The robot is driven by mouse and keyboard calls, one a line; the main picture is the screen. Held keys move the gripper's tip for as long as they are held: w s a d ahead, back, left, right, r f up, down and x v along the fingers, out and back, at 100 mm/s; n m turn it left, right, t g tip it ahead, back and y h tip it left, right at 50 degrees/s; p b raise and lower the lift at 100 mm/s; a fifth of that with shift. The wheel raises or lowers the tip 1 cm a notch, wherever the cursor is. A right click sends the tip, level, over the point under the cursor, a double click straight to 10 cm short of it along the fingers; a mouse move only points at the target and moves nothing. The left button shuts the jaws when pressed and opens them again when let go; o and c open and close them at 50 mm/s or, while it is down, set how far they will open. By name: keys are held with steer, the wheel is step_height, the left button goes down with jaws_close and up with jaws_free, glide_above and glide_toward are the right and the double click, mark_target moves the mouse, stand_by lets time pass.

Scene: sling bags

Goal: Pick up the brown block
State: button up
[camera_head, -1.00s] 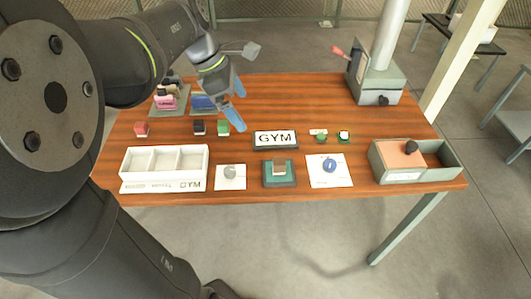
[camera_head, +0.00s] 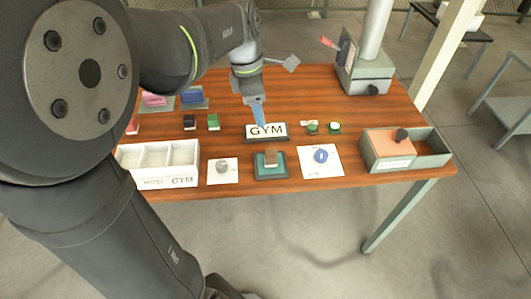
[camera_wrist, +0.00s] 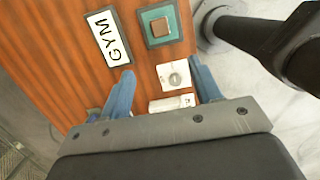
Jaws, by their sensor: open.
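The brown block (camera_head: 270,158) sits on a green square pad with a dark base (camera_head: 270,172) near the front middle of the table. In the wrist view the brown block (camera_wrist: 160,27) shows at the top, on the same green pad (camera_wrist: 147,38). My gripper (camera_head: 259,128) is above the table, by the GYM sign and behind the block in the head view. In the wrist view my gripper (camera_wrist: 163,82) has its two blue fingers spread apart with nothing between them, and the block lies beyond the fingertips.
The GYM sign (camera_head: 278,132) stands behind the pad. White cards (camera_head: 222,180) and (camera_head: 334,169) lie on either side of it. A white divided tray (camera_head: 158,183) is at left, and an open grey box (camera_head: 431,160) at right. A grey post machine (camera_head: 362,82) stands at the back right.

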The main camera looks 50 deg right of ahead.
glide_toward(271, 153)
steer(key=f, duration=0.6)
steer(key=s+d+f, duration=0.1)
steer(key=f, duration=0.3)
steer(key=shift+s+f, duration=0.1)
steer(key=shift+c, duration=0.2)
steer(key=c, duration=1.1)
steer(key=shift+r, duration=0.2)
